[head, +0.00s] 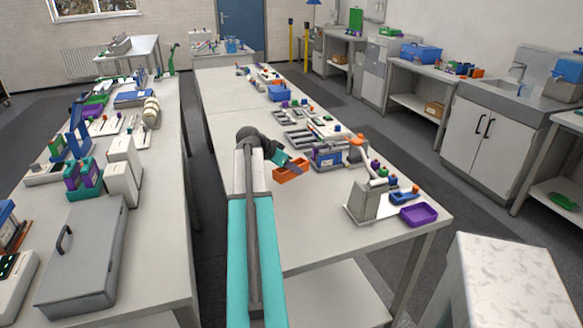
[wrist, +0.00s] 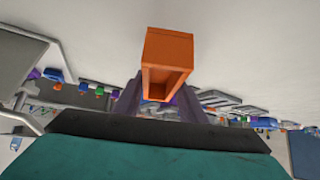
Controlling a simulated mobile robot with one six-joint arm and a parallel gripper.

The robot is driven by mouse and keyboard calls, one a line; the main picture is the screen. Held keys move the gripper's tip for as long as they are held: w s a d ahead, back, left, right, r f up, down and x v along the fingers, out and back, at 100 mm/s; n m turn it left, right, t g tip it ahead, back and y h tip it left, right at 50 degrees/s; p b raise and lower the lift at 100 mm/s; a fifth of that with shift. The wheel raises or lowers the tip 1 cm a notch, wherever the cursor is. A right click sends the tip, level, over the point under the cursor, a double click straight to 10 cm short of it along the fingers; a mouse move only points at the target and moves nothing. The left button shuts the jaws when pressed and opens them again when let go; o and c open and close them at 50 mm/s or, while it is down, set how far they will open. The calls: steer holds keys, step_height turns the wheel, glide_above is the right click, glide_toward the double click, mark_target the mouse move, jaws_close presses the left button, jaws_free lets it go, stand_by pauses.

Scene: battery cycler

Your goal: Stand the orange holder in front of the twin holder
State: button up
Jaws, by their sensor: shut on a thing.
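The orange holder (head: 291,172) is an open box in my gripper, over the near part of the middle bench in the head view. It also shows in the wrist view (wrist: 168,50), between the two purple fingers of my gripper (wrist: 158,100), which is shut on it. Its open side faces the wrist camera. I cannot tell whether it touches the bench. A blue-and-grey holder (head: 327,158) stands just to its right in the head view; I cannot tell for certain whether this is the twin holder.
The middle bench (head: 235,115) has bare top left of my arm. Grey trays (head: 297,138) lie behind the orange holder. A grey stand (head: 366,200) and a purple tray (head: 418,215) are near the right front corner. The left bench carries a grey case (head: 85,250).

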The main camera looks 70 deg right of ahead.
stand_by(0.3)
